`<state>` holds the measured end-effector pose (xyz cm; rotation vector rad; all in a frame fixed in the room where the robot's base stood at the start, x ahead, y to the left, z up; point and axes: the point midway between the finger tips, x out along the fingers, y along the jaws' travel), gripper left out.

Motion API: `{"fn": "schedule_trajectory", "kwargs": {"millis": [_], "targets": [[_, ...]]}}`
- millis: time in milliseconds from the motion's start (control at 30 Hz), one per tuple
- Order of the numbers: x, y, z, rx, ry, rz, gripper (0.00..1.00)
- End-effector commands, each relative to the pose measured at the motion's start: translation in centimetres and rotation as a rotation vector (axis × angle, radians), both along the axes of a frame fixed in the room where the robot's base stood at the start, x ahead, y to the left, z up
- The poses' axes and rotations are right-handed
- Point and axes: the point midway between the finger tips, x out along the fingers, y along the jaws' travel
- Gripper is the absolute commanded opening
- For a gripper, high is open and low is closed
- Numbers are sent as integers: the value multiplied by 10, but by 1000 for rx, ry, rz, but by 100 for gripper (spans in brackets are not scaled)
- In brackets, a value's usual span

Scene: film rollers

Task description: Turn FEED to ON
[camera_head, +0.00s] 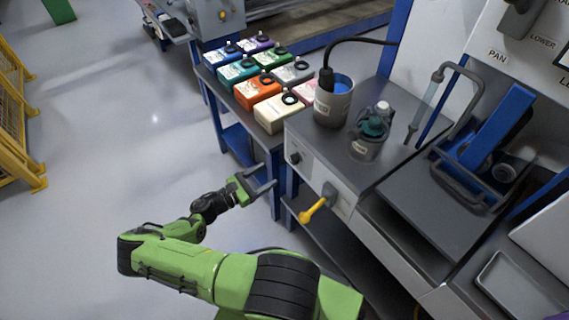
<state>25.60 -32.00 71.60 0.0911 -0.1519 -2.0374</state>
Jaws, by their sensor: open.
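No label reading FEED can be made out. A yellow-handled lever (314,210) sits on the front face of the light grey cabinet, its handle slanting down to the left from a grey mount. A small dark knob (295,158) is on the same face, higher and to the left. I cannot tell which control is FEED or which way is ON. My gripper (267,179) is open and empty, left of the cabinet front, between the knob and the lever in the picture. It appears apart from both.
The cabinet top (345,165) bears a grey cup (331,105) with a black cable and a jar (367,140). Several coloured boxes stand on a blue-legged table (243,112) behind. A machine marked PAN (497,55) is at right. Floor (130,130) at left is clear.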

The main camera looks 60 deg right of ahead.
Motion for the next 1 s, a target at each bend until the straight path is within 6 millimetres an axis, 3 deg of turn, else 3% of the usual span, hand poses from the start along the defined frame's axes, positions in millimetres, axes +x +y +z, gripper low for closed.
{"fn": "schedule_trajectory", "kwargs": {"millis": [200,333,500,733,1000], "targets": [[-27,-50,-1,-2,0,-5,65],[-38,-72,-1,0,-1,-3,65],[-44,-86,-1,1,-1,-1,65],[-45,-87,0,0,-1,0,65],[-44,-87,0,1,-1,-1,25]]}}
